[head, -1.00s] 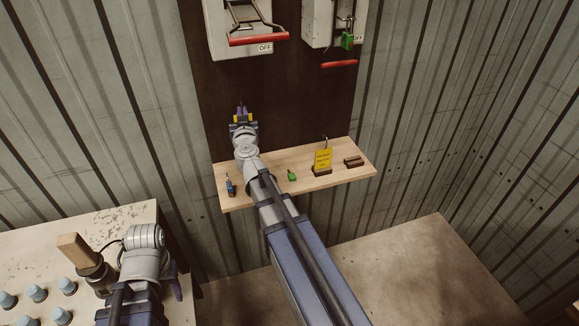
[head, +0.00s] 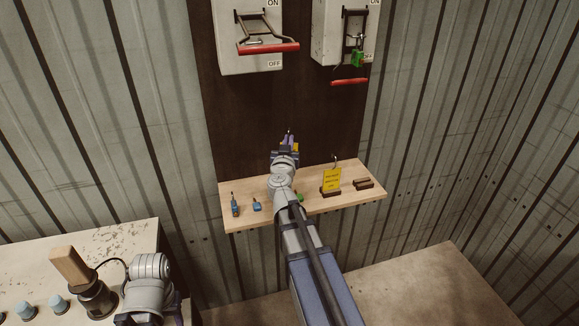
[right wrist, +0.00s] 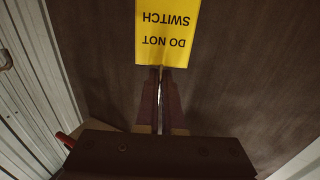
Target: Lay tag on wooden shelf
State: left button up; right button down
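My right gripper (head: 289,138) is above the back of the wooden shelf (head: 357,202), in front of the dark board. It is shut on a yellow tag (right wrist: 167,32), whose words "DO NOT SWITCH" appear upside down in the right wrist view. The fingers (right wrist: 160,85) pinch the tag's edge. In the head view the held tag is mostly hidden by the gripper. The shelf is below the gripper, and the tag is clear of it. A second yellow tag (head: 332,179) stands upright in a dark holder on the shelf's right half.
Blue items (head: 235,208) sit at the shelf's left end, and a green item (head: 300,198) is partly behind my right arm. A brown block (head: 364,184) is at the right. Two switch boxes (head: 248,35) with red handles hang above. A wooden-handled tool (head: 75,268) stands lower left.

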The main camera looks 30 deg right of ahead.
jog(key=shift+f+b, duration=2.05)
jog(key=shift+f, duration=0.55)
jog(key=shift+f, duration=0.2)
jog(key=c, duration=1)
grip_release()
jog(key=shift+r, duration=0.1)
jog(key=shift+c, duration=0.2)
jog(key=v, duration=0.7)
jog(key=shift+s+a+r, duration=0.15)
jog(key=shift+s, duration=0.05)
